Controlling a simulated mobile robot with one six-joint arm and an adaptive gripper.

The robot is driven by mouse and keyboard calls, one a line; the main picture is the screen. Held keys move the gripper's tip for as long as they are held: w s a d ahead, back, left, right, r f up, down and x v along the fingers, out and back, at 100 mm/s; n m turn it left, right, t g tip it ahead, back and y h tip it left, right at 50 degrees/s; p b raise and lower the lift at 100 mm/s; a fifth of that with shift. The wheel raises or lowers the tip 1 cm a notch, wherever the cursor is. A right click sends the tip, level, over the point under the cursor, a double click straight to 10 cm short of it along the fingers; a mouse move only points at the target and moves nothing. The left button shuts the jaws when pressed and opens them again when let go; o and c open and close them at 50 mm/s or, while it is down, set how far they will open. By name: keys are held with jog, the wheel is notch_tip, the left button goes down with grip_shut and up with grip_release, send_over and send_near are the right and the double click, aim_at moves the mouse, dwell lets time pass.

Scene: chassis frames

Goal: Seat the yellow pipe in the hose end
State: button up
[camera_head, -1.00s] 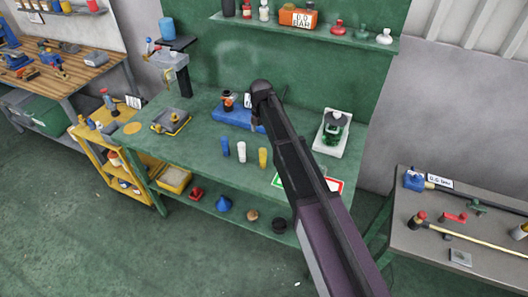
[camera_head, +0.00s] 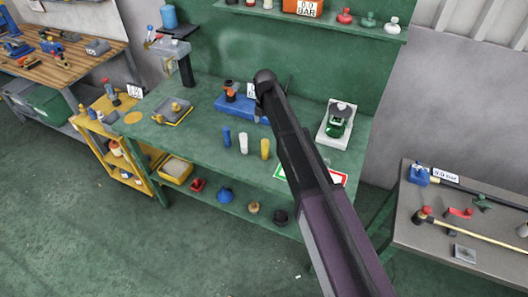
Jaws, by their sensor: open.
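The yellow pipe (camera_head: 265,149) stands upright on the green bench, to the right of a white pipe (camera_head: 244,143) and a blue pipe (camera_head: 227,137). A dark hose with a blue fitting (camera_head: 417,175) lies on the grey table at right. A pale hose with a red end (camera_head: 423,213) lies nearer on that table. I cannot tell which one is the task's hose end. My gripper is not discernible beyond that joint.
A blue fixture (camera_head: 237,104) stands at the bench's back, partly behind my arm. A green device on a white base (camera_head: 338,124) stands at right, and a grey-yellow tray (camera_head: 173,111) at left. A red-green card is partly covered by my arm. Open floor lies in front.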

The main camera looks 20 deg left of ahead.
aim_at(265, 141)
jog(key=shift+f+b, duration=3.15)
jog(key=shift+f, duration=0.35)
jog(key=shift+s+f+b, duration=0.1)
jog(key=shift+f+b, duration=2.5)
jog(key=shift+d, duration=0.1)
grip_shut()
